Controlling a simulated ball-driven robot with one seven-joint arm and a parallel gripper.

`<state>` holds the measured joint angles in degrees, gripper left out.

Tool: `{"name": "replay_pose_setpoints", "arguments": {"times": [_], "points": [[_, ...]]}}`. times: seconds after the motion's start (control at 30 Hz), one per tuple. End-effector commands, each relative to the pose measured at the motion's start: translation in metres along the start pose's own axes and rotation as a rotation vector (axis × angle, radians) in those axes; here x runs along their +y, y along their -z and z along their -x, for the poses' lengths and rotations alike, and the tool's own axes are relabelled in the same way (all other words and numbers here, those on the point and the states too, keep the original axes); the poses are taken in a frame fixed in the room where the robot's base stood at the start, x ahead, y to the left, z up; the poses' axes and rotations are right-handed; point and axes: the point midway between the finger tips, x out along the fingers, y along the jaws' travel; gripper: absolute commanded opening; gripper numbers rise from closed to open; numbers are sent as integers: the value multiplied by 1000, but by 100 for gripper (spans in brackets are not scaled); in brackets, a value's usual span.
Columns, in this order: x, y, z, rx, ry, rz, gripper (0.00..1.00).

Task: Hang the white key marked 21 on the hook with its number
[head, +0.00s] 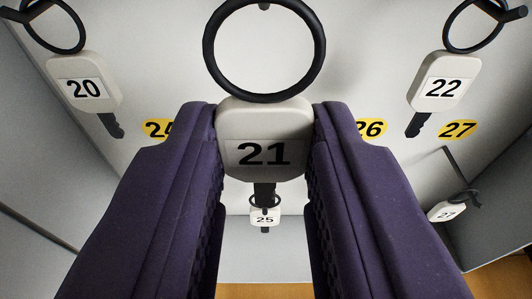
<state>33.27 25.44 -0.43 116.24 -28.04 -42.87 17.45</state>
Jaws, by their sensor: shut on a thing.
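The white key marked 21 (264,133) is upright in the middle of the head view, its number facing me. Its large black ring (318,50) stands above the tag and its dark shaft points down. My gripper (265,145) has two purple padded fingers, one on each side of the tag, shut on it. A small dark bit, perhaps the tip of a hook (264,6), shows inside the top of the ring. I cannot tell whether the ring is around it or only in front of it. No number label for 21 shows.
White keys 20 (83,86) and 22 (442,82) hang by black rings at left and right. Keys 25 (264,219) and 27 (446,211) hang lower. Yellow labels 26 (372,129) and 27 (458,130) show on the pale panel; another (156,128) is partly hidden by my left finger.

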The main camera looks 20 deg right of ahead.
Motion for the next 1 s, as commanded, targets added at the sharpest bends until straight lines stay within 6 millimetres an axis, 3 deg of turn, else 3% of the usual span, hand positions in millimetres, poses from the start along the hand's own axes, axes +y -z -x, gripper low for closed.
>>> {"name": "replay_pose_setpoints", "arguments": {"times": [0.6,1.0], "points": [[0,2,-44,2,0,1,12],[0,1,-52,1,0,1,12]]}}
